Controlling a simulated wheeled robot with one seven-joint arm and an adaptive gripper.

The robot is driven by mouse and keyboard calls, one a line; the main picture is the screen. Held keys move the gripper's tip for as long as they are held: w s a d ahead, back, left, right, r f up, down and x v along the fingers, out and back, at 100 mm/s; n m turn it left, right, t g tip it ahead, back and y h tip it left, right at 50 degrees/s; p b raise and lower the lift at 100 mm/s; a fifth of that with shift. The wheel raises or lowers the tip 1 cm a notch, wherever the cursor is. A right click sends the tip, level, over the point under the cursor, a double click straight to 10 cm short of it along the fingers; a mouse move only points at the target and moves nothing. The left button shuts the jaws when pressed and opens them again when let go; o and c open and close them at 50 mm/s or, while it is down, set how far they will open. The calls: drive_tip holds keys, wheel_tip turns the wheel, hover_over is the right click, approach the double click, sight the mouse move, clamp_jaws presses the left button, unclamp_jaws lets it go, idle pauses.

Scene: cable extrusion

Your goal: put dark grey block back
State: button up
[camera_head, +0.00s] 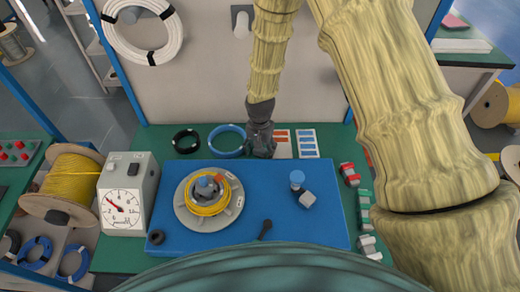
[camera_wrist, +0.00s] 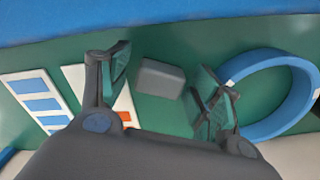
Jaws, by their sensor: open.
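The dark grey block (camera_wrist: 160,78) lies on the green tabletop in the wrist view, between the cards and the blue ring. My gripper (camera_wrist: 163,70) is open, with one finger on each side of the block and a visible gap to each. In the head view my gripper (camera_head: 262,152) points down at the back edge of the blue mat (camera_head: 270,225). The block is not visible there, apparently hidden by the gripper.
A blue ring (camera_head: 227,140) and a black ring (camera_head: 186,140) lie left of my gripper; printed cards (camera_head: 307,143) lie right. A dial gauge (camera_head: 125,200) stands left.

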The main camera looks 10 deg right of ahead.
sight(260, 150)
wheel_tip(260, 150, up, 12)
drive_tip(key=b, duration=0.3)
drive_tip(key=shift+r, duration=0.15)
idle(0.4)
idle(0.5)
